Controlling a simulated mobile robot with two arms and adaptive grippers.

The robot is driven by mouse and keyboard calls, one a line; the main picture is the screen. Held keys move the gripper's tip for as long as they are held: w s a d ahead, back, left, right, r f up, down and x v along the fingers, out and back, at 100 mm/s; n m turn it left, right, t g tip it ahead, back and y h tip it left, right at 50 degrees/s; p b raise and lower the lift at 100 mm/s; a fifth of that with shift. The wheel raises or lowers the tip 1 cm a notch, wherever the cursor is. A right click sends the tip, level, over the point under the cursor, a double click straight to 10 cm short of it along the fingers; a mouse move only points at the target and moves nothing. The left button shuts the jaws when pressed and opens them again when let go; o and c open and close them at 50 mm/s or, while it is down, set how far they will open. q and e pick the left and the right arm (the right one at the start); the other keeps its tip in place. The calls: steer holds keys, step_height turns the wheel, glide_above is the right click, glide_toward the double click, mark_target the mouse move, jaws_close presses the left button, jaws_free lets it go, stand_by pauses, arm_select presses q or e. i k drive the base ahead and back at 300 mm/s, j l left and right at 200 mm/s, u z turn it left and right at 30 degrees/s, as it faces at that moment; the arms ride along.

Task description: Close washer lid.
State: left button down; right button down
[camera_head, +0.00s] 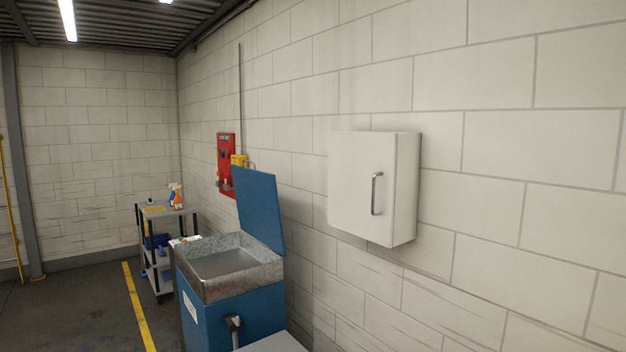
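The washer (256,315) is a blue box with a grey metal basin (232,270) on top, standing against the right-hand wall. Its blue lid (258,207) stands raised, nearly upright, along the wall side of the basin. The basin is uncovered and looks empty. A dark fitting with a pale stem shows on the front of the washer. Neither of my grippers is in view, and the lower part of the washer is cut off by the picture edge.
A white wall cabinet (362,187) with a metal handle juts out right of the lid. A grey cart (158,250) with spray bottles (176,196) stands behind the washer. A red board (226,160) hangs behind the lid. Floor left of the yellow line (138,308) is clear.

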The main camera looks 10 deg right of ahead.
mark_target(256, 194)
steer(key=i+j+z, duration=0.6)
steer(key=z, duration=0.25)
